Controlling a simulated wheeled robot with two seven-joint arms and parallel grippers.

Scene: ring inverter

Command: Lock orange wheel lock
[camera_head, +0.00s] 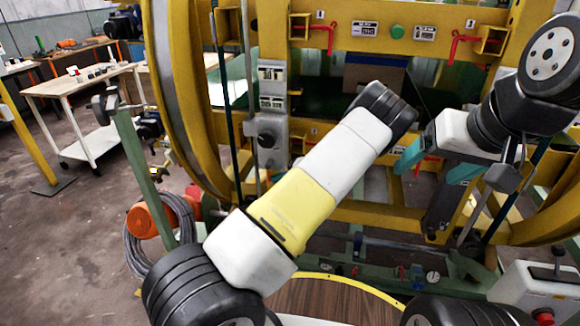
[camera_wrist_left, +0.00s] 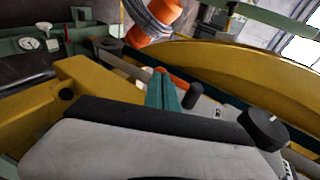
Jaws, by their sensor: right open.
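In the left wrist view, a narrow orange bar (camera_wrist_left: 176,75) lies beside a dark cylindrical knob; it may be the wheel lock, but I cannot tell for sure. My left gripper (camera_wrist_left: 161,82) shows there as a teal finger close to this bar; I cannot see whether it touches it or how wide the jaws are. In the head view my left gripper is hidden behind my yellow and white left arm. My right gripper (camera_head: 426,178) is open, with two teal fingers spread in front of the yellow frame at the right, and looks empty.
A large yellow ring frame (camera_head: 185,110) fills the middle. A grey block with a black knob (camera_head: 268,140) sits on its left post. An orange round part (camera_head: 145,221) and a grey cable coil stand at lower left. A white trolley (camera_head: 82,82) stands on open floor.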

